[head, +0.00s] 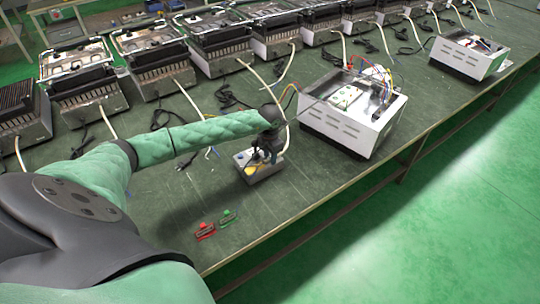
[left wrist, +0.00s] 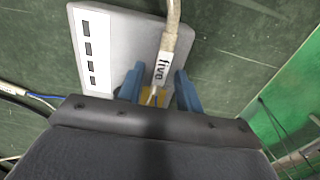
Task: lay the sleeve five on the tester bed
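The sleeve five (left wrist: 163,68) is a white label sleeve on a pale cable, seen in the left wrist view with the word "five" on it. It lies over the edge of the grey tester bed (left wrist: 117,35), with its bare wire ends over a yellow patch. The tester (head: 262,174) is a small grey box on the bench in the head view. My left gripper (head: 268,150) is down over it; its blue fingers (left wrist: 159,92) stand apart on either side of the sleeve, with a gap visible. Whether the sleeve touches the bed is unclear. My right gripper is out of view.
Red (head: 204,230) and green (head: 227,217) clips lie on the bench (head: 290,215) in front of the tester. A white open-topped unit (head: 362,125) with wires stands to the right. Heaters with cables line the back. The front bench edge is close by.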

